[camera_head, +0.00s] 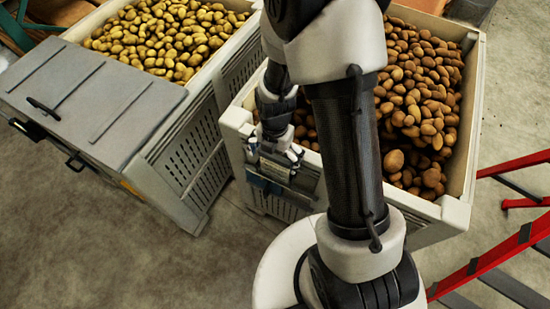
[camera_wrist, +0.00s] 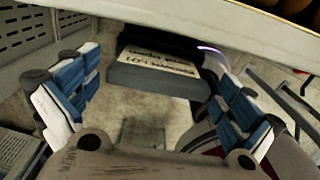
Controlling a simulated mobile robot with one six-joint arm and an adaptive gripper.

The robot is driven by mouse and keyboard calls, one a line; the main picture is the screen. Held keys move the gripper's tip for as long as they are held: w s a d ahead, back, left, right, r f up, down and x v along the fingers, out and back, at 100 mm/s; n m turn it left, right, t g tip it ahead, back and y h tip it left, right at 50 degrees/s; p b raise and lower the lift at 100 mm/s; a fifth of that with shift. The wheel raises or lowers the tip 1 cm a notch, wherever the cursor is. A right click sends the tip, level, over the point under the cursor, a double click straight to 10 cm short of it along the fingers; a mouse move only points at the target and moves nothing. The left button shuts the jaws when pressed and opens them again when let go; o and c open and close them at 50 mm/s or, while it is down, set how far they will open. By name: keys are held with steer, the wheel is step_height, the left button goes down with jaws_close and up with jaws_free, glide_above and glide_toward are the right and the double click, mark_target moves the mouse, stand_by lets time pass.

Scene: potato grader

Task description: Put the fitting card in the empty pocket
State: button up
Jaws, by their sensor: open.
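A pale card (camera_wrist: 160,62) with dark lettering lies on the top of a grey block-like holder (camera_wrist: 155,80), just below a crate rim, in the wrist view. The lettering is too blurred to read fully. My gripper (camera_wrist: 150,77) is open, its blue-padded fingers on either side of the holder with gaps visible. In the head view my gripper (camera_head: 276,172) is at the front left wall of the right crate (camera_head: 458,213). I cannot make out the card or any empty pocket clearly there.
The right crate holds brown potatoes (camera_head: 415,95). A left crate (camera_head: 180,165) holds yellow potatoes (camera_head: 165,38) and has a grey panel (camera_head: 90,100) over its near part. Red metal framing (camera_head: 500,245) stands at the right. The concrete floor (camera_head: 90,240) at front left is clear.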

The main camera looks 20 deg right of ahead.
step_height(320, 180, up, 10)
steer(key=shift+r+p, duration=0.1)
steer(key=shift+p, duration=1.1)
steer(key=s+r+m+t, duration=0.2)
steer(key=s+r+m, duration=0.5)
steer(key=r+m, duration=0.4)
steer(key=s+r+m+t, duration=0.2)
steer(key=s+r+m, duration=0.6)
steer(key=r+m, duration=0.3)
steer(key=m, duration=0.4)
steer(key=shift+r+m+t, duration=0.25)
steer(key=shift+m+t, duration=0.05)
steer(key=shift+m, duration=0.1)
step_height(320, 180, down, 3)
steer(key=b, duration=0.3)
